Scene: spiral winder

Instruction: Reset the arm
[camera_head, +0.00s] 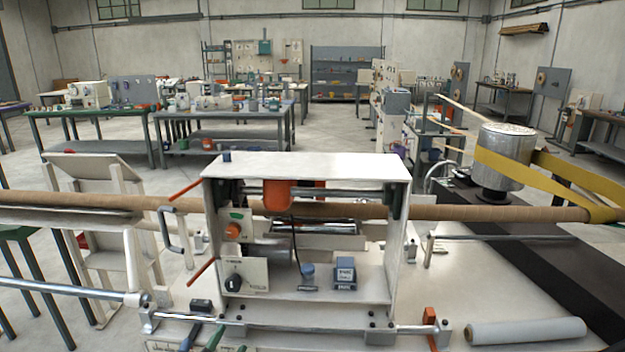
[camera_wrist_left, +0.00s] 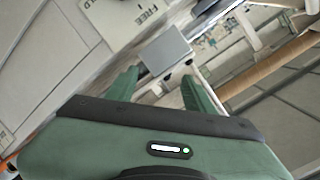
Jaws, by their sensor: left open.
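My left gripper (camera_head: 204,332) shows only in part at the bottom edge of the head view, low in front of the winding machine (camera_head: 305,170). In the left wrist view its two green fingers (camera_wrist_left: 160,82) are apart with nothing held between them. A grey block (camera_wrist_left: 166,50) lies just beyond the fingertips; I cannot tell whether they touch it. A brown tube (camera_head: 450,213) runs through the machine and also crosses the right of the left wrist view (camera_wrist_left: 270,72). My right gripper is not in view.
A yellow belt (camera_head: 555,180) wraps a metal drum (camera_head: 505,150) at the right. A grey-white roll (camera_head: 525,332) lies at the front right. A metal rod (camera_head: 75,288) extends at the left. Workbenches (camera_head: 230,113) stand behind, with open floor between.

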